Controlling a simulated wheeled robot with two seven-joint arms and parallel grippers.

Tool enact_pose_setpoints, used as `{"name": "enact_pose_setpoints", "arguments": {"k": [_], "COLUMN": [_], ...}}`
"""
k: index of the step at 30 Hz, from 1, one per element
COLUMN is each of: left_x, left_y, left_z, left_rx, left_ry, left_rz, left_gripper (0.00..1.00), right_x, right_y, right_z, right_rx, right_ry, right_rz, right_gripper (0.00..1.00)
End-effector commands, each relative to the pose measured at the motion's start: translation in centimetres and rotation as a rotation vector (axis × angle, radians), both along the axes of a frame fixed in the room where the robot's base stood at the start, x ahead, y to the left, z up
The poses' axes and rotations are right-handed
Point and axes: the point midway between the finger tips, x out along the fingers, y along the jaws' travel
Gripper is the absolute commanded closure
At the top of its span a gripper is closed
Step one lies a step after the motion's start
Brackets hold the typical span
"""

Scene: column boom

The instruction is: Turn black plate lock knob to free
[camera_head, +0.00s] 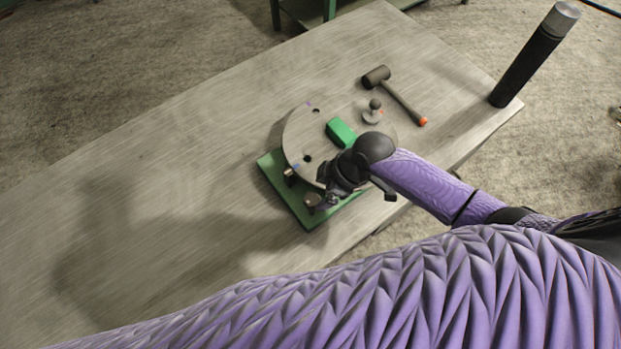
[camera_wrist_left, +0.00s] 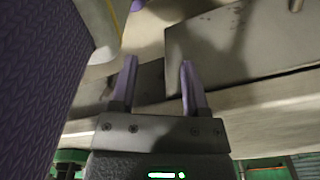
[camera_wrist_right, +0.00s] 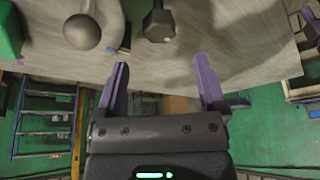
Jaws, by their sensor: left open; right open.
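A round grey plate (camera_head: 300,135) sits on a green base (camera_head: 275,170) on the table in the head view. A dark ball-topped knob (camera_head: 374,106) stands on the plate's right part, and its ball also shows in the right wrist view (camera_wrist_right: 82,32). Small round fittings (camera_head: 313,200) sit at the base's front edge; I cannot tell which piece is the lock knob. My right gripper (camera_head: 335,185) is over the plate's front edge and partly hides it. In the right wrist view its fingers (camera_wrist_right: 163,85) are open and empty. My left gripper (camera_wrist_left: 158,85) is open and empty.
A dark post with a silver top (camera_head: 530,60) stands at the table's right corner. The table's left part (camera_head: 150,180) is clear.

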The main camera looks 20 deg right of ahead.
Motion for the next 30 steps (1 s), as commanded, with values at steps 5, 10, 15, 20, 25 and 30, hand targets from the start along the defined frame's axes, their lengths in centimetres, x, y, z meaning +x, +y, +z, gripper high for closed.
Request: {"name": "enact_pose_setpoints", "arguments": {"k": [5, 10, 15, 20, 25, 30], "left_x": [-0.7, -0.3, 0.0, 0.0, 0.0, 0.0], "left_y": [0.2, 0.2, 0.2, 0.2, 0.2, 0.2], "left_z": [-1.8, -2.4, -2.4, -2.3, -2.3, -2.3], "left_rx": [0.003, 0.004, 0.002, 0.003, 0.003, 0.003], "left_ry": [0.015, 0.007, 0.002, 0.000, -0.001, -0.001], "left_rz": [-0.001, -0.001, -0.001, -0.001, -0.001, -0.001], "left_gripper": [0.41, 0.41, 0.41, 0.41, 0.41, 0.41], "right_x": [0.7, 1.1, 1.1, 1.1, 1.1, 1.1], "right_y": [1.5, 2.2, 2.3, 2.3, 2.3, 2.3], "right_z": [-4.4, -6.1, -6.5, -6.4, -6.4, -6.4], "right_rx": [0.000, 0.000, -0.001, -0.001, -0.001, -0.002], "right_ry": [0.001, 0.000, -0.002, -0.002, -0.002, -0.001], "right_rz": [-0.003, -0.002, -0.003, -0.003, -0.003, -0.003], "right_gripper": [0.10, 0.10, 0.10, 0.10, 0.46, 0.82]}}
